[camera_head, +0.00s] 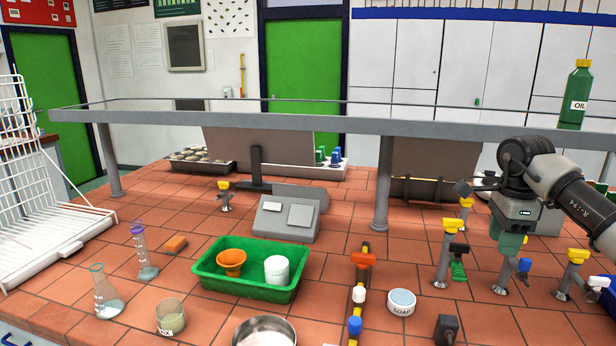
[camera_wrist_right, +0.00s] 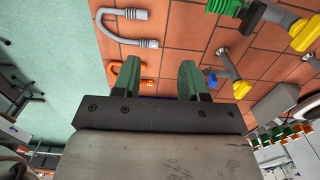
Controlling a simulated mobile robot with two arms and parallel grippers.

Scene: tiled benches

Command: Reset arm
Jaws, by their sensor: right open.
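My right arm comes in from the right in the head view. Its gripper (camera_head: 507,242) hangs over the right part of the tiled bench, near the taps. In the right wrist view the gripper (camera_wrist_right: 157,78) shows two green fingers spread apart with nothing between them. Beyond the fingers are the red tiles and a blurred orange piece (camera_wrist_right: 128,70). My left gripper is not in view.
Yellow-handled taps (camera_head: 452,225) stand beside the right gripper. A grey shelf (camera_head: 330,123) crosses behind, with a green oil bottle (camera_head: 575,95) on it. A green tray (camera_head: 250,290), soap tub (camera_head: 401,302) and glassware (camera_head: 105,295) stand on the bench.

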